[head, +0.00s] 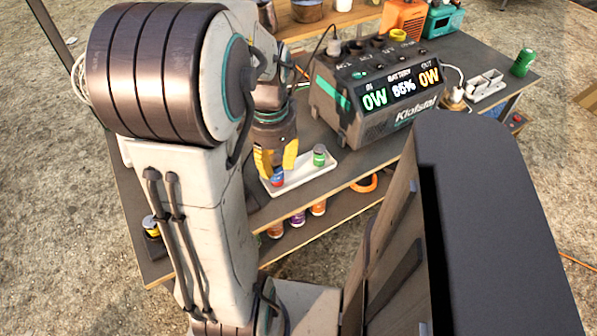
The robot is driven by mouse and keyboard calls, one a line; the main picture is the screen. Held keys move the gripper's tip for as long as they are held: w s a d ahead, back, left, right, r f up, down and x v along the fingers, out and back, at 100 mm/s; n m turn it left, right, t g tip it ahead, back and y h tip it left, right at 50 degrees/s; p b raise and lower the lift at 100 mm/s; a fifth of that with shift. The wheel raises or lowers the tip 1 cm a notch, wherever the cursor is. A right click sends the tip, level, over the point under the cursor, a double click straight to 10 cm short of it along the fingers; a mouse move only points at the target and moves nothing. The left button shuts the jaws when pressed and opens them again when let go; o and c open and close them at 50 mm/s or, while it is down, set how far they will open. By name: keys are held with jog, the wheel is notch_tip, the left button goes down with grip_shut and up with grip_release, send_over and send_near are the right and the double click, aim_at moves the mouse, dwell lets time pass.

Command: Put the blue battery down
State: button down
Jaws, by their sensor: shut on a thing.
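A power station (375,100) with a lit display stands behind the tray. A green can (523,62) and a white holder (485,85) are at the right. Several coloured cylinders, one purple (298,219), and an orange ring (364,184) are on the lower shelf.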

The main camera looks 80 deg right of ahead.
jog(key=shift+m, duration=0.9)
jog(key=s+d+f, duration=0.1)
jog(key=d+f, duration=0.1)
jog(key=d, duration=0.1)
jog(key=s+d+f+p, duration=0.1)
jog(key=d+f, duration=0.1)
jog(key=d, duration=0.2)
jog(key=s+d+f, duration=0.1)
jog(key=d+f, duration=0.1)
jog(key=d, duration=0.1)
jog(key=shift+s+d+f+p, duration=0.2)
jog(key=shift+d+f+p, duration=0.05)
jog(key=shift+p, duration=0.15)
jog(key=shift+f, duration=2.05)
jog(key=c, duration=1.1)
grip_release()
jog(key=shift+f, duration=0.1)
jog(key=shift+o, duration=0.2)
